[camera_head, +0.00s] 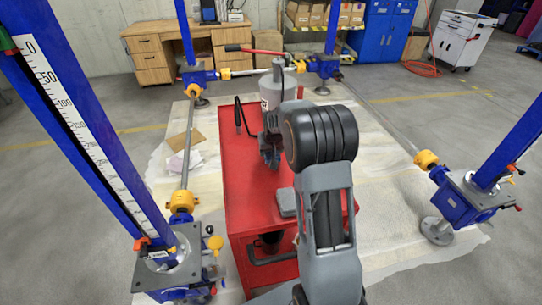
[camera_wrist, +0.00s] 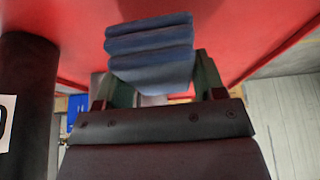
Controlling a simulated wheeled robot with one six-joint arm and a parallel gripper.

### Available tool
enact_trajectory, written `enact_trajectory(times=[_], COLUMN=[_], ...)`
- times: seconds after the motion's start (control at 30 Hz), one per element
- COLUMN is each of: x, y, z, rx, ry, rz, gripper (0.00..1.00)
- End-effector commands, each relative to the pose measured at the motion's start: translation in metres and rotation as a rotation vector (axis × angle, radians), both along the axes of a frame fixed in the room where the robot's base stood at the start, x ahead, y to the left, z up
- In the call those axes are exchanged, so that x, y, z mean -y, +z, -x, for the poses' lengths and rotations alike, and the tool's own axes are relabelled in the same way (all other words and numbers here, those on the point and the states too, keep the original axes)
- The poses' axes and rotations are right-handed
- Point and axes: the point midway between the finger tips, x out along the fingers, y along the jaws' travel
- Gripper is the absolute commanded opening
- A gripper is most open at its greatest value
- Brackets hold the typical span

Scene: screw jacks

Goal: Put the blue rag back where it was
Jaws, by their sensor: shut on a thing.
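The blue rag (camera_wrist: 150,45) is a folded, layered bundle at the top middle of the wrist view. My gripper (camera_wrist: 163,88) is shut on it, with a finger on each side. In the head view my gripper (camera_head: 270,152) points down over the middle of the red cart top (camera_head: 245,185), left of my dark wrist joint. The rag is hard to make out there. I cannot tell whether it touches the cart top.
A grey cylinder (camera_head: 271,95) stands at the cart's far end, with a black hooked handle (camera_head: 238,115) to its left. A small grey block (camera_head: 286,203) lies near the front. Blue screw jacks (camera_head: 168,262) surround the cart. The cart top's left side is clear.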

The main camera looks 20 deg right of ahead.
Motion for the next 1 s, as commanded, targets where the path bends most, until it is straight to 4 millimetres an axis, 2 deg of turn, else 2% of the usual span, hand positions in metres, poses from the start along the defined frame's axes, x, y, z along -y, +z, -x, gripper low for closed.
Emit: enact_trajectory(times=[0.23, 0.63, 0.67, 0.9, 1.0], x=[0.001, 0.001, 0.001, 0.001, 0.001], y=[-0.03, -0.036, -0.036, -0.035, -0.035], z=[-0.002, -0.002, -0.002, -0.002, -0.002], rx=[-0.002, 0.0, 0.0, -0.001, -0.001], ry=[0.0, 0.0, 0.0, 0.0, 0.0], rz=[0.0, 0.0, 0.0, 0.0, 0.0], gripper=[0.44, 0.44, 0.65, 0.88, 0.89])
